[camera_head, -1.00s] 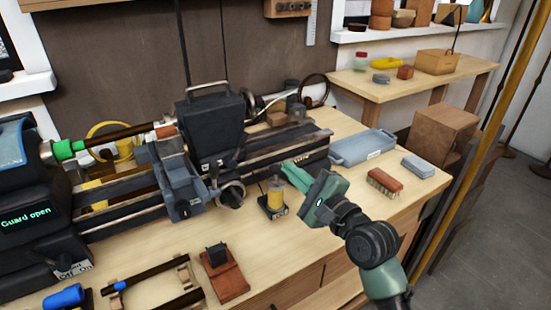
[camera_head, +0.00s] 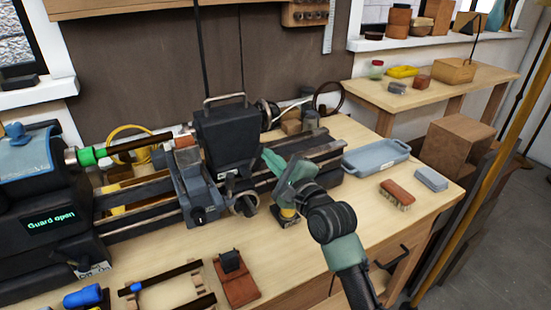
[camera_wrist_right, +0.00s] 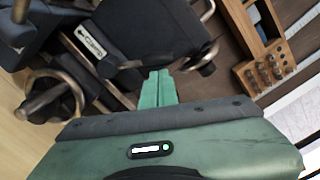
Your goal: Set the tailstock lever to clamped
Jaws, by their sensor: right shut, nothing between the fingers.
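The tailstock (camera_head: 226,138), a dark block with a metal bar handle on top, stands on the lathe bed. In the right wrist view a white "Clamp" label with an arrow (camera_wrist_right: 90,43) is on the dark casting. A bent metal bar with a dark end (camera_wrist_right: 204,58) is just right of my fingertips there; I cannot tell for sure that it is the tailstock lever, nor its setting. My right gripper (camera_head: 269,160) is shut and empty, at the tailstock's right side; its fingers also show in the wrist view (camera_wrist_right: 159,88). My left gripper is out of view.
A small yellow-topped device (camera_head: 287,215) stands below my right gripper. A grey-blue tray (camera_head: 376,157), a brush (camera_head: 397,195) and a grey block (camera_head: 431,179) lie to the right. A red-brown stand (camera_head: 237,288) is in front. The lathe display reads "Guard open" (camera_head: 51,220).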

